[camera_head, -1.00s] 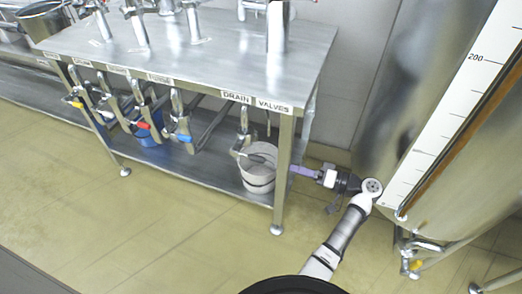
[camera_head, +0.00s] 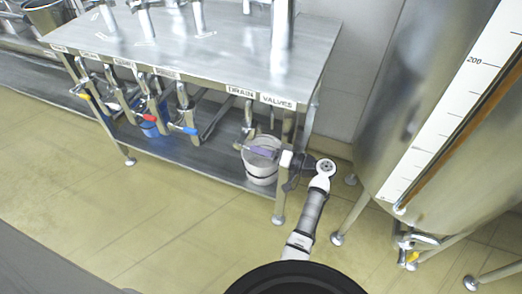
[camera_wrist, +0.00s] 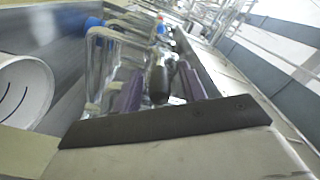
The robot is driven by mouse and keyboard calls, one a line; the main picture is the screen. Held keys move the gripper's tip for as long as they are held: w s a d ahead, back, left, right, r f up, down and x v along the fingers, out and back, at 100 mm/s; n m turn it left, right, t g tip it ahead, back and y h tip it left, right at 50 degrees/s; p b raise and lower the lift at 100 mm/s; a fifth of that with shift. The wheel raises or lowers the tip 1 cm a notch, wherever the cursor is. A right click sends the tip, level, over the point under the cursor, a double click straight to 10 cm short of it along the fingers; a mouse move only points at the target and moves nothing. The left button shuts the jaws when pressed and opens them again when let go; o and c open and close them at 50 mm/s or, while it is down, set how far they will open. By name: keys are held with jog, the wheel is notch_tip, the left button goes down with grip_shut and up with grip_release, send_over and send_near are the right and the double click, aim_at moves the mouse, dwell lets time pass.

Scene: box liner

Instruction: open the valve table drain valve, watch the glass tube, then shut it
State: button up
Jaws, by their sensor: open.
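The valve table (camera_head: 225,60) has a label strip reading DRAIN VALVES (camera_head: 262,98) on its front edge. A drain valve (camera_head: 247,130) hangs under that label, partly hidden by my gripper. My gripper (camera_head: 258,150) is open, with its purple fingers pointing left at this valve, above a white bucket (camera_head: 262,170). In the wrist view, a dark lever-like part (camera_wrist: 158,84) shows between the spread fingers; I cannot tell whether they touch it. The brown-filled tube (camera_head: 467,120) runs beside the white scale (camera_head: 457,100) on the tank at right.
Several other valves with coloured handles, one blue (camera_head: 186,130), hang along the table front. A blue bucket (camera_head: 150,127) stands on the lower shelf. A table leg (camera_head: 283,180) is close to my gripper. The floor (camera_head: 170,215) in front is clear.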

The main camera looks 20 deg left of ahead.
grip_shut()
